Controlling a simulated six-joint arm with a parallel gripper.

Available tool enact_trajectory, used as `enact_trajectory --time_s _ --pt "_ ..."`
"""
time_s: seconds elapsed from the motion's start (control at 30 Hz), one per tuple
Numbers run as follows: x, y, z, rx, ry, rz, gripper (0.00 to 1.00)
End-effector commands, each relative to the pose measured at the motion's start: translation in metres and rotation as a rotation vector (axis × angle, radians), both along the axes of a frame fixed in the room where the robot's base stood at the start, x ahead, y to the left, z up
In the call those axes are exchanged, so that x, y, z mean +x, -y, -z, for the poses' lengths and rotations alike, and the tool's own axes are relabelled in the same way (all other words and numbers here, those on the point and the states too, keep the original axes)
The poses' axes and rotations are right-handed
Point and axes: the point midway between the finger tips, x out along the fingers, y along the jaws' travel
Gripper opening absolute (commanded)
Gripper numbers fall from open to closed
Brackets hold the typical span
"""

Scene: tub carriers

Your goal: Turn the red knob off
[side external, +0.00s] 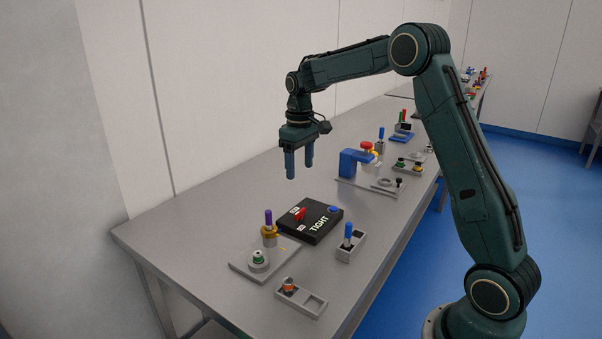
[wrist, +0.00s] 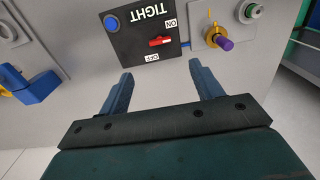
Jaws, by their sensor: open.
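The red knob (side external: 300,214) sits on a black box (side external: 322,226) marked TIGHT, with small white labels beside it. In the wrist view the red knob (wrist: 160,41) is a bar on the black panel (wrist: 130,52), between a label reading ON and one reading OFF. The bar lies roughly crosswise there, and which label it points to is hard to tell. A blue button (wrist: 112,23) is on the same panel. My gripper (side external: 299,173) is open and empty, above the table and apart from the box. Its two blue fingers also show in the wrist view (wrist: 163,82).
A grey holder with a blue peg (side external: 348,235) and a tray (side external: 312,304) are nearby. A blue clamp-like fixture (side external: 352,165) stands farther back. The table's left back area is clear.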

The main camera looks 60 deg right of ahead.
Motion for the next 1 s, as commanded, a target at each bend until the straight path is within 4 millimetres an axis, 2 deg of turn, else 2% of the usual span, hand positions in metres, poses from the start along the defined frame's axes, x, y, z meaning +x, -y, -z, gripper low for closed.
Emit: enact_trajectory --time_s 0.27,0.47,1.0 --pt "0.000 0.000 0.005 0.000 -0.001 0.000 0.65" --pt "-0.001 0.000 0.021 0.001 -0.002 0.000 0.65" --pt "-0.001 0.000 0.101 0.001 -0.004 0.000 0.65"
